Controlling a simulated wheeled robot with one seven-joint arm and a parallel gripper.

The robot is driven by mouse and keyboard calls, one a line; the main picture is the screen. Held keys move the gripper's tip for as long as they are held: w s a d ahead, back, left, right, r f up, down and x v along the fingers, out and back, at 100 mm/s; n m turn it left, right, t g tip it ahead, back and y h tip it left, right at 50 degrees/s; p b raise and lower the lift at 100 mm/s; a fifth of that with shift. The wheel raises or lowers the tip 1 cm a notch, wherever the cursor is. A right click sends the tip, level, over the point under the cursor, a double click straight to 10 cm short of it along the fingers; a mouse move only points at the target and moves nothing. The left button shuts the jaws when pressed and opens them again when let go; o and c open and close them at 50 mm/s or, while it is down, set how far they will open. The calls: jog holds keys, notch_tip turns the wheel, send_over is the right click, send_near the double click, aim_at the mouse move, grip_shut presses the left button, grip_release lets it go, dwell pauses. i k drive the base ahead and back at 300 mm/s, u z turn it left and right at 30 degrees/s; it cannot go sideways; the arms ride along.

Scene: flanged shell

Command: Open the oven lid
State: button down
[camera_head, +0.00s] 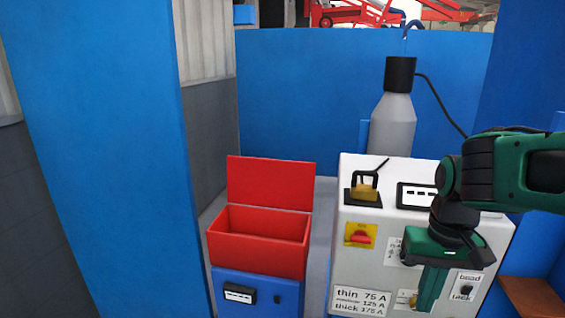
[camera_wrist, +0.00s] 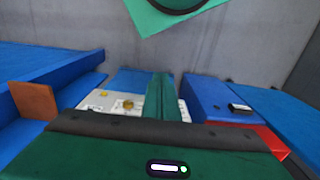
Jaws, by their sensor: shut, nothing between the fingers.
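The oven is a red open-topped box (camera_head: 258,256) on a blue base (camera_head: 285,292) with a small display. Its red lid (camera_head: 270,184) stands upright along the back edge, leaving the box's inside in view. In the wrist view part of the red box (camera_wrist: 274,142) shows at the right edge; the lid cannot be made out there. My green gripper (camera_head: 428,300) points down in front of the white machine, right of the oven and well apart from it. Its fingers (camera_wrist: 162,76) are together and empty.
A white machine (camera_head: 366,228) with labels and switches stands right of the oven. A grey gas cylinder (camera_head: 391,125) with a black top and cable stands behind it. A blue wall panel (camera_head: 105,130) rises at the left. A brown plate (camera_head: 532,297) lies at the lower right.

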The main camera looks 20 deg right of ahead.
aim_at(285, 185)
jog(key=u, duration=0.05)
jog(key=k, duration=0.8)
jog(key=u, duration=0.6)
jog(key=i, duration=2.2)
jog(key=z, duration=0.8)
jog(key=i, duration=0.3)
jog(key=z, duration=0.15)
